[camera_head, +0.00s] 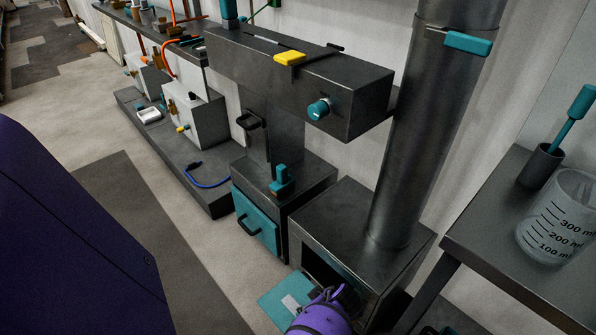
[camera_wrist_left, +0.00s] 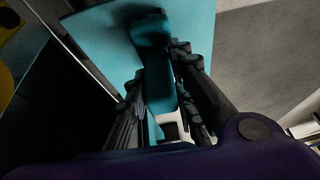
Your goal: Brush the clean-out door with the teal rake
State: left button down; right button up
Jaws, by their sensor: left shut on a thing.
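My left gripper (camera_head: 338,291) is low at the front of the right-hand dark box. In the left wrist view its black fingers (camera_wrist_left: 160,118) are shut on a dark teal bar with a blocky end, which looks like the teal rake (camera_wrist_left: 158,80). A flat teal panel, apparently the clean-out door (camera_head: 277,299), lies open below the box's dark opening. It also shows in the left wrist view (camera_wrist_left: 103,40), behind the rake. I cannot tell whether the rake touches it. The gripper hides part of the door in the head view. My right gripper is not in view.
The dark box (camera_head: 340,225) carries a thick upright pipe (camera_head: 420,130). A neighbouring box has a shut teal door (camera_head: 257,222). At right, a dark table (camera_head: 500,215) holds a beaker (camera_head: 560,225) and a cup (camera_head: 540,165) with a teal-handled tool. Open floor lies to the left.

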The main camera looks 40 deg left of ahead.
pick_arm(q)
jog(key=shift+d, duration=0.1)
jog(key=shift+s+d, duration=0.15)
jog(key=shift+d, duration=1.25)
jog(key=shift+a+r+p, duration=0.1)
jog(key=shift+r+p, duration=0.6)
jog(key=shift+r, duration=0.25)
jog(key=r+p, duration=0.3)
jog(key=r, duration=0.1)
jog(key=shift+w, duration=0.2)
